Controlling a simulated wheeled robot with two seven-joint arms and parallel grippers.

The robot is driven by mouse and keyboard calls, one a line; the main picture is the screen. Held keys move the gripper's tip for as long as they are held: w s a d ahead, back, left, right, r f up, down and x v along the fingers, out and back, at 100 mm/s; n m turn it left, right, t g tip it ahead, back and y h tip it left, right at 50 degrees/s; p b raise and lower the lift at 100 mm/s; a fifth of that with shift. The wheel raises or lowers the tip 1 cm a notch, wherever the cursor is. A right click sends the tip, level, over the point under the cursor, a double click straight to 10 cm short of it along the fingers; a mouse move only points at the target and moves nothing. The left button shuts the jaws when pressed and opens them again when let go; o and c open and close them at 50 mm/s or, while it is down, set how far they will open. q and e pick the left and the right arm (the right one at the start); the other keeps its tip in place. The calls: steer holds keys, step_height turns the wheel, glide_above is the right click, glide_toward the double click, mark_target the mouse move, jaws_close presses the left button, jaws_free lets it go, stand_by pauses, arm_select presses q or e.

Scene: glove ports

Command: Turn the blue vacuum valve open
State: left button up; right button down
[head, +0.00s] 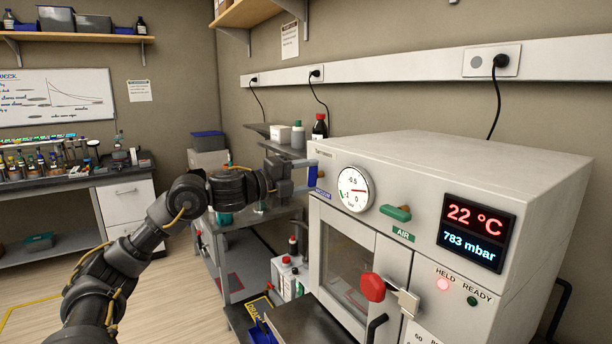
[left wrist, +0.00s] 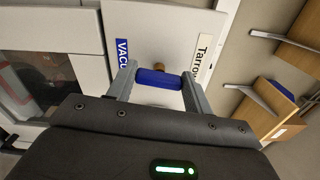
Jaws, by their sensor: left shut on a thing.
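The blue vacuum valve handle (head: 312,173) is on the upper left of the front of the white oven, above the blue VACUUM label (head: 322,193). It stands roughly upright in the head view. My left gripper (head: 306,178) is at this handle. In the left wrist view the blue handle (left wrist: 158,78) lies across between the two grey fingers, which are shut on its ends. A brass-coloured stem shows behind it. My right gripper is out of view.
A round gauge (head: 355,190) and a green AIR valve handle (head: 396,212) are right of the blue handle. The display (head: 477,233) reads 22 °C and 783 mbar. The HELD lamp (head: 443,284) glows red. A red knob (head: 372,287) is on the door latch.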

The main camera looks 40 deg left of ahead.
arm_select(q)
steer(key=shift+n, duration=0.7)
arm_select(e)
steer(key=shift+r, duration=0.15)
arm_select(q)
steer(key=o, duration=1)
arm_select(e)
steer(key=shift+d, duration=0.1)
arm_select(q)
steer(key=shift+f, duration=0.1)
steer(key=b+v, duration=0.8)
steer(key=v, duration=0.3)
steer(key=shift+b, duration=0.35)
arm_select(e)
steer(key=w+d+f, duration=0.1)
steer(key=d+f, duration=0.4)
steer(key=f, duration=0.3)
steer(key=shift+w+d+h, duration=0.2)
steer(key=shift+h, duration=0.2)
